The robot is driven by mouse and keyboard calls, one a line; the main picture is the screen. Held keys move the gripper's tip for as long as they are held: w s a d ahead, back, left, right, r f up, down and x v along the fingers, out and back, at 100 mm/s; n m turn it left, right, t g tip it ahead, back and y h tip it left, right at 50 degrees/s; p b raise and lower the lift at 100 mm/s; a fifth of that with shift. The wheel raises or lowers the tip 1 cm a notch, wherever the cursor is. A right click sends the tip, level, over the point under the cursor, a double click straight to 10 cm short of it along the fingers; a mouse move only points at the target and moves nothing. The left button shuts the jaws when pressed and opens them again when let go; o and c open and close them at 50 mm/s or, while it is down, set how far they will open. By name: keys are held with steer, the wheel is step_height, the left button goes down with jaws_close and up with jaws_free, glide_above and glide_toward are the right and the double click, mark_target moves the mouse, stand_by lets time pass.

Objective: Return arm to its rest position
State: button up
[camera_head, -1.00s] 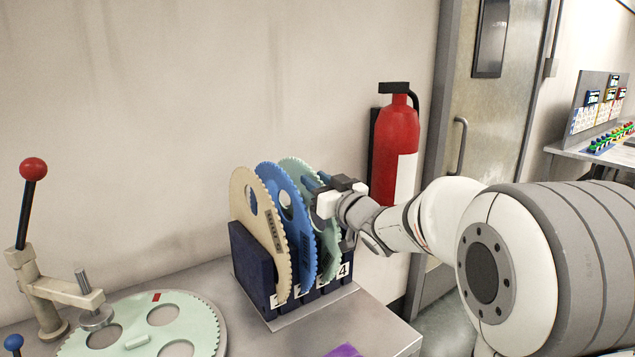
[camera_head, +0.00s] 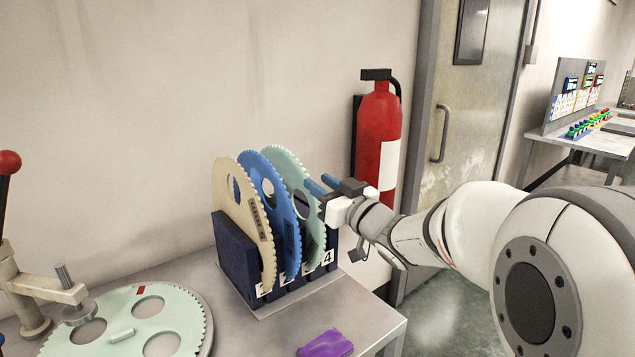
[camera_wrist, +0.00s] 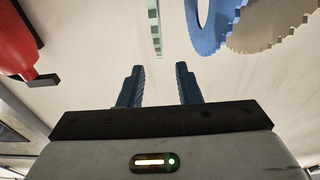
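My gripper (camera_head: 322,186) is open, its two blue fingers apart, just right of the mint-green toothed disc (camera_head: 290,170) in the head view. In the wrist view, nothing sits between my gripper's fingertips (camera_wrist: 159,70); the green disc's thin edge (camera_wrist: 156,30) lies beyond them with a gap. The green disc stands upright in a dark blue rack (camera_head: 237,262), beside a blue disc (camera_head: 262,185) and a cream disc (camera_head: 235,200). The rack has numbered labels, with a 4 at its right end. My arm reaches in from the right.
A red fire extinguisher (camera_head: 377,130) hangs on the wall behind my gripper. A lapping plate (camera_head: 180,305) with a red-knobbed lever (camera_head: 8,162) is at left. A purple cloth (camera_head: 325,343) lies near the table's front edge. A door (camera_head: 465,120) and another bench (camera_head: 580,143) are at right.

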steer(key=s+d+f+m+g+h+p, duration=0.35)
steer(key=s+d+m+h+p, duration=0.3)
steer(key=d+h, duration=0.4)
steer(key=s+a+f+g+p, duration=0.1)
steer(key=s+g, duration=0.4)
steer(key=s, duration=0.6)
steer(key=s+f+g+p, duration=0.3)
steer(key=s+g+p, duration=0.1)
steer(key=s, duration=0.7)
steer(key=shift+a+g, duration=0.35)
steer(key=shift+g, duration=0.3)
